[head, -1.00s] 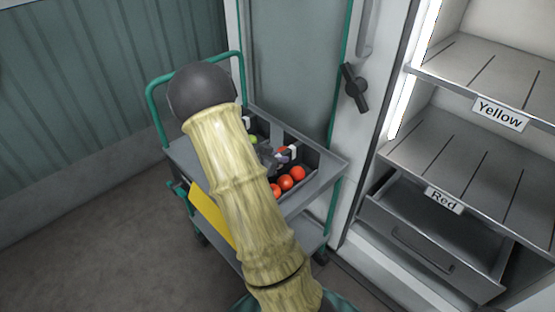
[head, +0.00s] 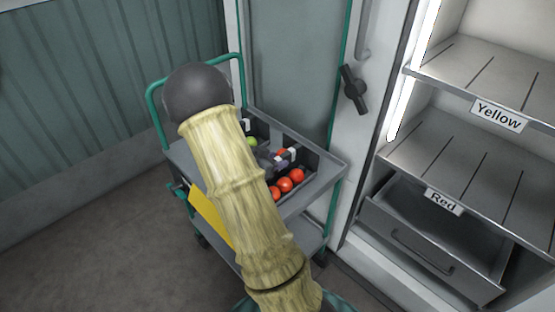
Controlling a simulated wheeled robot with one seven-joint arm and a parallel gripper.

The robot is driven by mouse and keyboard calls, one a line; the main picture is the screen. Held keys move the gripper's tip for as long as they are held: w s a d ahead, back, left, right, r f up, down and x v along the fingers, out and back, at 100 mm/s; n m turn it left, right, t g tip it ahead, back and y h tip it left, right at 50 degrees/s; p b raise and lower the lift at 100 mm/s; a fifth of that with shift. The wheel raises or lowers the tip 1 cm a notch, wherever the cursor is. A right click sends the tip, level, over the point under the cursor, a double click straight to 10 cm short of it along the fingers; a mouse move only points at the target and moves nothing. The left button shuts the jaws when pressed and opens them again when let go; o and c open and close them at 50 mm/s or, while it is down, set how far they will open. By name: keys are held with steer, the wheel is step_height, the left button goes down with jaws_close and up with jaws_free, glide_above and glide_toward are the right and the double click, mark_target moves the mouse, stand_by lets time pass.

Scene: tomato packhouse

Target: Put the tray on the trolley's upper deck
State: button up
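The dark tray (head: 311,160) sits at the trolley's upper deck (head: 328,174), within its raised rim. It holds several red tomatoes (head: 285,184), and a green one (head: 252,142) at its far left. Small white pieces show at the tray's middle and far left. My gripper (head: 275,160) is over the middle of the tray, at the tray's inner divider. My pale arm hides most of it and the near left part of the tray. I cannot see whether the fingers are closed or whether the tray fully rests on the deck.
The trolley has a green handle frame (head: 152,104), a yellow panel (head: 211,216) and a lower deck (head: 309,238). At right, an open cabinet has shelves labelled Yellow (head: 497,115) and Red (head: 443,201), above a partly open drawer (head: 415,250). Floor (head: 90,230) at left is clear.

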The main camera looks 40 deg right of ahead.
steer(key=p+v, duration=0.1)
steer(key=v, duration=0.9)
steer(key=shift+a, duration=0.35)
steer(key=shift+r, duration=0.15)
steer(key=w+a+r+n+t+y, duration=0.2)
steer(key=w+a+n+t+y, duration=0.2)
steer(key=a+n+t+y, duration=0.6)
steer(key=s+a+n+g+y, duration=0.1)
steer(key=s+a+n+g, duration=0.2)
steer(key=s, duration=0.5)
steer(key=s+a+n+g+y, duration=0.1)
steer(key=s+a+n+g, duration=0.3)
steer(key=s, duration=0.4)
steer(key=shift+a+r+g, duration=0.2)
steer(key=shift+a+g, duration=0.4)
steer(key=shift+a, duration=0.15)
